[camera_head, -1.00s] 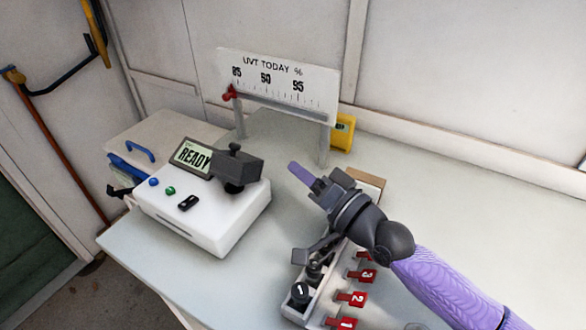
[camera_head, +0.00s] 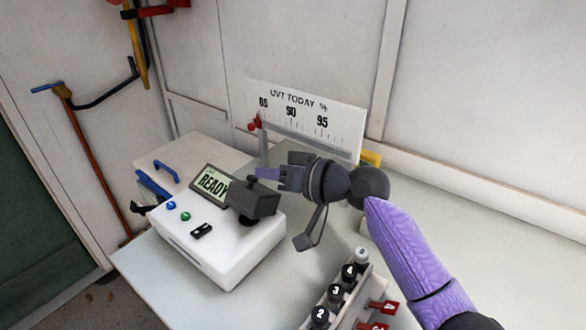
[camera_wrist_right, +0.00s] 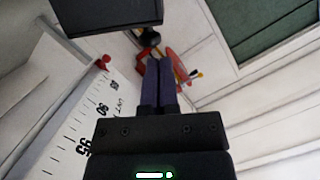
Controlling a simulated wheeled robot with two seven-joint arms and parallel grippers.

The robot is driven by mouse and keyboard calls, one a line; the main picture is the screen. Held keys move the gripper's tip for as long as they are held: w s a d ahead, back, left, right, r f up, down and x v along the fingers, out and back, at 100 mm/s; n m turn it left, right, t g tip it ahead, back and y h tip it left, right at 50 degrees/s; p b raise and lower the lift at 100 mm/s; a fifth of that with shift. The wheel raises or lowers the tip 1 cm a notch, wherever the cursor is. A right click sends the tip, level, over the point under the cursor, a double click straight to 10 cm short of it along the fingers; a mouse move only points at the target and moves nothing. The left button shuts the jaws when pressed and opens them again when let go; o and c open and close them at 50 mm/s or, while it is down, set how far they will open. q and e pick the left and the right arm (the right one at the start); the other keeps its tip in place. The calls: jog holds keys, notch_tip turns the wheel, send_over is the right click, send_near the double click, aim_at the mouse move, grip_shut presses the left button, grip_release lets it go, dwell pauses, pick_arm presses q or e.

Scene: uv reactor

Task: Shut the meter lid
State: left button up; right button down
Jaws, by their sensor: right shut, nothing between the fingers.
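The white meter (camera_head: 222,250) stands on the left of the bench, its screen (camera_head: 212,184) reading READY. Its dark grey lid (camera_head: 254,199) is a block sitting raised at the meter's right rear, with a black round part (camera_head: 248,221) showing below it. My right gripper (camera_head: 265,174) points left, its purple fingers shut and empty, just above and behind the lid in the picture; whether they touch it I cannot tell. The closed fingers also show in the right wrist view (camera_wrist_right: 160,85), with a dark block above them, perhaps the lid. My left gripper is out of view.
The UVT scale board (camera_head: 308,118) stands behind the gripper, with a red pointer (camera_head: 254,123) at its left. A rack of numbered black-capped vials (camera_head: 336,293) with red tags is at front right.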

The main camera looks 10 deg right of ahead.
jog(key=shift+s+a+f, duration=0.2)
jog(key=shift+s+f, duration=0.05)
jog(key=shift+f, duration=0.25)
jog(key=shift+s+a+f, duration=0.2)
jog(key=shift+s+f, duration=0.05)
jog(key=shift+f, duration=0.25)
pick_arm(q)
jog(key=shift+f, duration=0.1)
pick_arm(e)
jog(key=shift+s+a+n, duration=0.15)
jog(key=shift+s+n, duration=0.05)
jog(key=shift+n, duration=0.1)
